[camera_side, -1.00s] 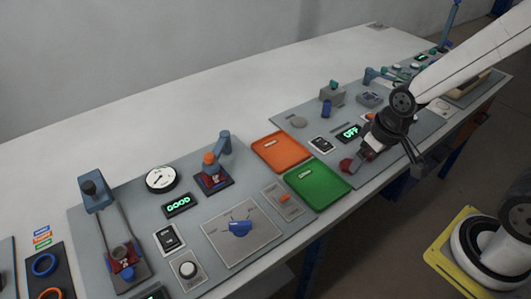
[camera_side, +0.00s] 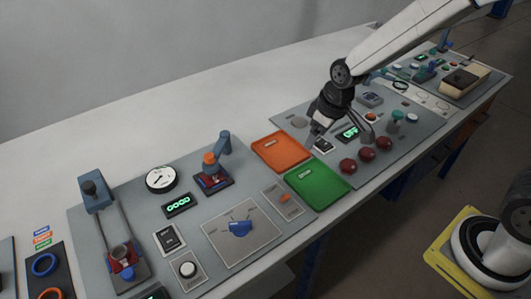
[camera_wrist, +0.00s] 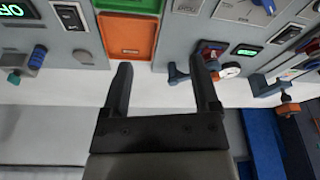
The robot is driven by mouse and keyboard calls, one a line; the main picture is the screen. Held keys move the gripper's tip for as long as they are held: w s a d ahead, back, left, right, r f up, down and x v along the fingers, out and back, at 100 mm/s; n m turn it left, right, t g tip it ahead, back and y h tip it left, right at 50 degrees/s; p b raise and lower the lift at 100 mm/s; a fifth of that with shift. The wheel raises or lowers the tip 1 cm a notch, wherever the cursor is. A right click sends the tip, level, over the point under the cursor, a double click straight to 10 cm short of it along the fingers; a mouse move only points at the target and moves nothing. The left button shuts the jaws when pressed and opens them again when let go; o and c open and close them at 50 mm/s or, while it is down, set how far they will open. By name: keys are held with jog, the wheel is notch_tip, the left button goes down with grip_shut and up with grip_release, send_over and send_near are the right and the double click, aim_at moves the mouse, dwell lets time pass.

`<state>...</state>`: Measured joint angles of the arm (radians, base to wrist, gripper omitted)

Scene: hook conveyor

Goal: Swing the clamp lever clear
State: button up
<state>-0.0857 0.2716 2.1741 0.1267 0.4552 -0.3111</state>
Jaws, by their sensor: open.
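A small clamp station (camera_side: 213,180) stands on the grey panel left of the orange tray. It has a dark and red base, an orange knob and a blue swing arm (camera_side: 224,143), the likely clamp lever. In the wrist view the blue arm (camera_wrist: 178,74) shows just left of my right finger, which partly covers the station. My gripper (camera_wrist: 160,63) is open and empty, its fingers well apart. In the side view my gripper (camera_side: 322,126) hangs over the right panel, right of the orange tray and apart from the clamp. How high it hangs is hard to tell.
An orange tray (camera_side: 281,158) and a green tray (camera_side: 318,188) lie between clamp and gripper. A second blue post fixture (camera_side: 93,193) stands far left. A gauge (camera_side: 160,179), a blue dial (camera_side: 240,228) and red buttons (camera_side: 366,154) surround. The white table behind is clear.

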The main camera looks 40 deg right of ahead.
jog(key=w+a+f+n+y, duration=0.1)
jog(key=w+a+n, duration=0.3)
jog(key=w+a, duration=0.45)
jog(key=n+y, duration=0.2)
jog(key=n, duration=0.2)
send_near(210, 155)
jog(key=shift+x, duration=1.15)
jog(key=shift+a+f, duration=0.1)
jog(key=shift+a, duration=0.05)
jog(key=shift+x, duration=3.75)
grip_shut()
